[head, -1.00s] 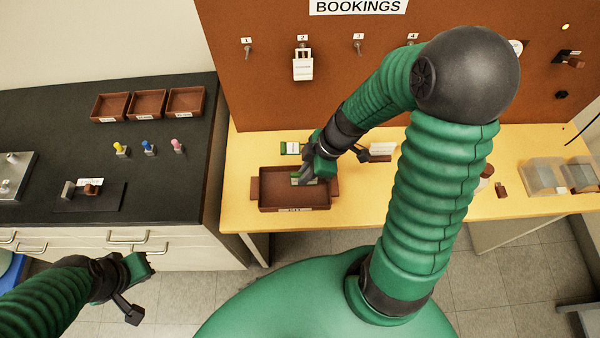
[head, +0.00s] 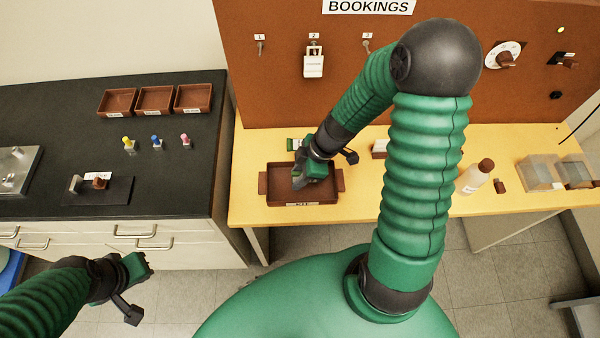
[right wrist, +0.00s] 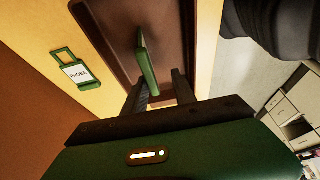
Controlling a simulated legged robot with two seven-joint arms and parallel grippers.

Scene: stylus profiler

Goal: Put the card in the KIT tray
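The brown tray (head: 284,193) sits on the yellow table; its front label is too small to read. My right gripper (head: 298,183) points down into it. In the right wrist view, a thin green card (right wrist: 147,62) stands nearly edge-on inside the tray (right wrist: 112,25). My right gripper (right wrist: 160,92) has its fingers apart, with a gap between them. The card is by the left finger; whether they touch is unclear. The arm hides the card in the head view. My left gripper (head: 140,290) is low at the left, away from the tables; its finger gap is unclear.
A green holder labelled PROBE (right wrist: 75,72) lies behind the tray, also in the head view (head: 294,144). A white bottle (head: 471,180) and clear boxes (head: 540,173) stand to the right. Three small trays (head: 155,100) are on the black bench. The orange board (head: 270,85) rises behind.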

